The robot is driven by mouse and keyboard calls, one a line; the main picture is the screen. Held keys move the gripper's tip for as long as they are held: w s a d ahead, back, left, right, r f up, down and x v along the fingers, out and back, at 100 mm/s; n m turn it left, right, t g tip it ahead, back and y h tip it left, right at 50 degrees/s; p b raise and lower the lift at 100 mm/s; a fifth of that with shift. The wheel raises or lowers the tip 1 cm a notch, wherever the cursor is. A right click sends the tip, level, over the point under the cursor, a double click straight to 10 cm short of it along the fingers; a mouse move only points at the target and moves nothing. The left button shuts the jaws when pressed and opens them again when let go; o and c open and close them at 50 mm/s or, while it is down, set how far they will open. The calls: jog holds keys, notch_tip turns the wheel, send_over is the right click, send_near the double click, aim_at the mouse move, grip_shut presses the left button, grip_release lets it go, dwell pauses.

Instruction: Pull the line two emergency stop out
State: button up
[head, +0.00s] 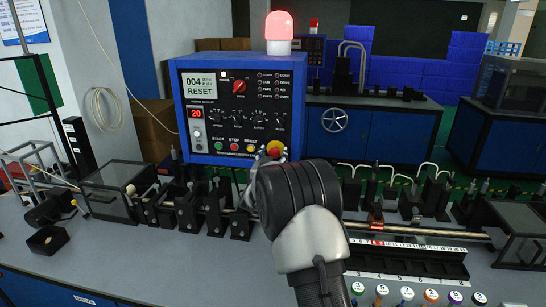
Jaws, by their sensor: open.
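A blue control box (178,110) stands on the bench, its screen reading "004" and "RESET". A red emergency stop button (274,147) with yellow around it is at the lower right of its panel. I cannot tell whether it is pressed in or out, or which line it belongs to. My gripper (271,157) is open right at the button, with its tips around or just in front of it. My dark wrist hides most of the gripper, and contact cannot be told.
A lit red beacon (279,27) tops the box. Green, red and yellow buttons (234,146) sit left of the stop. Black fixtures on a rail (187,208) crowd the bench below. Several numbered bottles (407,294) stand at front right. The front-left bench top (130,262) is clear.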

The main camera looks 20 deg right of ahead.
jog(key=v, duration=1.2)
jog(key=s+a+r+n+y, duration=0.35)
jog(key=a+r+y, duration=0.2)
jog(key=a, duration=0.25)
jog(key=s+a+n+g+y, duration=0.1)
jog(key=s+a+g+y, duration=0.15)
jog(key=s, duration=0.35)
jog(key=s+a+n+g+y, duration=0.1)
jog(key=s+a+y, duration=0.1)
jog(key=s+a, duration=0.3)
jog(key=s+f+g, duration=0.3)
jog(key=s, duration=1.1)
jog(key=s+f+n+g, duration=0.1)
jog(key=s+f+g, duration=0.2)
jog(key=s, duration=1.2)
jog(key=shift+d+g, duration=0.2)
jog(key=shift+g, duration=0.25)
